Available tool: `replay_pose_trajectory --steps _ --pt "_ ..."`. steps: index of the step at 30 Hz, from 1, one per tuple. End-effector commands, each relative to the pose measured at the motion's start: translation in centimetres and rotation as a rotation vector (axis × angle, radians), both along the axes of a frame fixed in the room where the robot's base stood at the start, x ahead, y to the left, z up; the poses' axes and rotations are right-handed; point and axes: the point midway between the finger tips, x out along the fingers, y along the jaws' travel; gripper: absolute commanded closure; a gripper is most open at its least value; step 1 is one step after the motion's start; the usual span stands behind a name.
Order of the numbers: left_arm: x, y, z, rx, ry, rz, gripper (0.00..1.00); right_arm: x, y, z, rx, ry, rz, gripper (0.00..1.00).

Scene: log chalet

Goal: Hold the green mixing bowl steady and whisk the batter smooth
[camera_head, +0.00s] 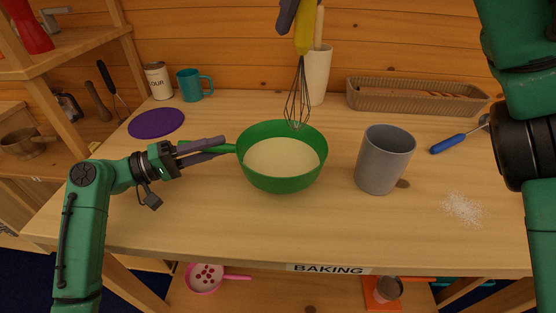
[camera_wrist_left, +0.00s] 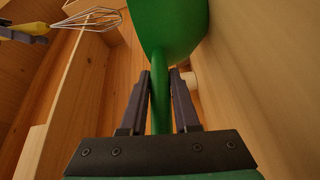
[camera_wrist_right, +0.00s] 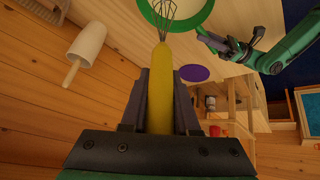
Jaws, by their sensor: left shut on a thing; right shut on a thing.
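The green mixing bowl (camera_head: 283,184) stands upright on the table with pale, even-looking batter (camera_head: 282,157) in it. My left gripper (camera_head: 218,147) is shut on the bowl's green handle, at the bowl's left side; the handle (camera_wrist_left: 161,105) shows between the fingers in the left wrist view. My right gripper (camera_head: 300,18) is at the top edge of the head view, shut on the yellow handle (camera_wrist_right: 160,90) of the whisk (camera_head: 297,97). The whisk hangs wires down, its tip in front of the bowl's far inner wall. In the left wrist view the wires (camera_wrist_left: 95,18) look clear of the bowl.
A grey canister (camera_head: 384,162) stands close to the bowl's right. Behind are a cream crock (camera_head: 317,75), a teal mug (camera_head: 191,85), a flour tin (camera_head: 158,80) and a woven basket (camera_head: 415,98). A purple disc (camera_head: 156,123) and a blue-handled tool (camera_head: 449,143) lie at the sides. The table front is clear.

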Motion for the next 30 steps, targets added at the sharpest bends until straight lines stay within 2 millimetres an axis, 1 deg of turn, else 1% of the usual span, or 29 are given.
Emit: replay_pose_trajectory --steps 3,4,6,14,17,20,27,30 --pt "0.0 0.0 0.2 -0.004 -0.002 0.000 1.00 0.0 0.0 0.0 0.000 0.000 0.000 1.00" --pt "0.0 0.0 0.2 -0.004 -0.002 0.000 0.59 0.0 0.0 0.0 0.000 0.000 0.000 1.00" --pt "0.0 0.0 0.2 -0.004 -0.002 0.000 0.35 0.0 0.0 0.0 0.000 0.000 0.000 1.00" --pt "0.0 0.0 0.1 -0.001 0.000 0.001 0.35 0.0 0.0 0.0 0.000 0.000 0.000 1.00" --pt "-0.2 0.4 0.0 -0.002 0.000 0.001 0.35 0.0 0.0 0.0 0.000 0.000 0.000 1.00" --pt "-0.8 1.8 -0.1 0.000 0.001 0.003 0.35 0.0 0.0 0.0 0.000 0.000 0.000 1.00" --pt "-3.8 7.7 -0.4 -0.001 0.002 0.003 0.35 0.0 0.0 0.0 0.000 0.000 0.000 1.00" --pt "-4.7 9.5 -0.4 -0.002 0.000 0.003 0.35 0.0 0.0 0.0 0.000 0.000 0.000 1.00"
